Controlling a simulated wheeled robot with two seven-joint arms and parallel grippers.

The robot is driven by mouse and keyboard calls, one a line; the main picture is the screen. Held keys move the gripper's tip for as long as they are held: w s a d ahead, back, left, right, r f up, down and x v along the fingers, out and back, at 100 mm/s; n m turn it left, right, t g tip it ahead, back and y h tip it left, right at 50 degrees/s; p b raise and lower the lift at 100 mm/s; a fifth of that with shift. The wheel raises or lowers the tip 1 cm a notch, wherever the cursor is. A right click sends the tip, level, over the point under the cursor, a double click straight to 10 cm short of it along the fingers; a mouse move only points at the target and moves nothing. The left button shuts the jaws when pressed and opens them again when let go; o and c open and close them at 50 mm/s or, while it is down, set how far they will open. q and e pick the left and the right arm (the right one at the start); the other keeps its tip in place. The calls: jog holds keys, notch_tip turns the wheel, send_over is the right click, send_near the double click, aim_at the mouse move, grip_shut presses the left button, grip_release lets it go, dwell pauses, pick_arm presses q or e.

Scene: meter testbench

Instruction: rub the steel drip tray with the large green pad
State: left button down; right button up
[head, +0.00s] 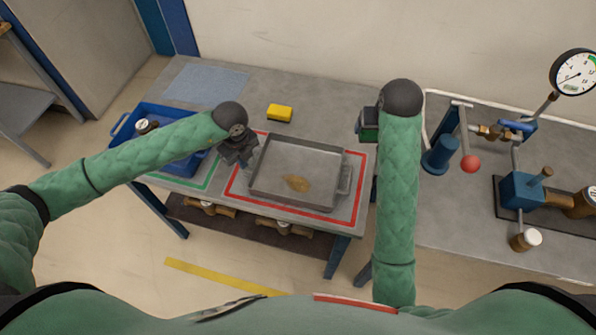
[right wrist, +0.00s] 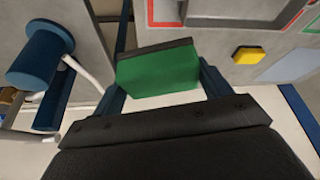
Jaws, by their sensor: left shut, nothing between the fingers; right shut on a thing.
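The large green pad (right wrist: 157,71), with a dark backing along one edge, is held between the fingers of my right gripper (right wrist: 158,82). In the head view the pad (head: 370,131) shows partly beside my right arm, to the right of the tray and apart from it. My left gripper (head: 241,156) is shut and empty at the tray's left edge; I cannot tell if it touches the tray.
A yellow sponge (head: 279,113) lies behind the tray. A blue bin (head: 130,128) holding a meter part stands at the left, partly behind my left arm. A grey-blue mat (head: 206,84) lies at the back. On the right bench stand a blue cylinder (head: 438,156), a red-knobbed lever (head: 470,163) and a gauge (head: 575,73).

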pick_arm(q)
jog(key=shift+r+p, duration=1.15)
jog(key=shift+r, duration=1.8)
pick_arm(e)
jog(key=shift+r, duration=1.2)
pick_arm(q)
jog(key=shift+r, duration=0.1)
pick_arm(e)
jog(key=shift+f, duration=0.15)
pick_arm(q)
jog(key=shift+r+b, duration=0.3)
jog(key=shift+b, duration=0.05)
pick_arm(e)
jog(key=shift+f, duration=0.2)
notch_tip(320, 180, down, 4)
jog(key=b, duration=0.4)
pick_arm(q)
notch_tip(320, 180, up, 11)
pick_arm(e)
jog(key=shift+f, duration=0.2)
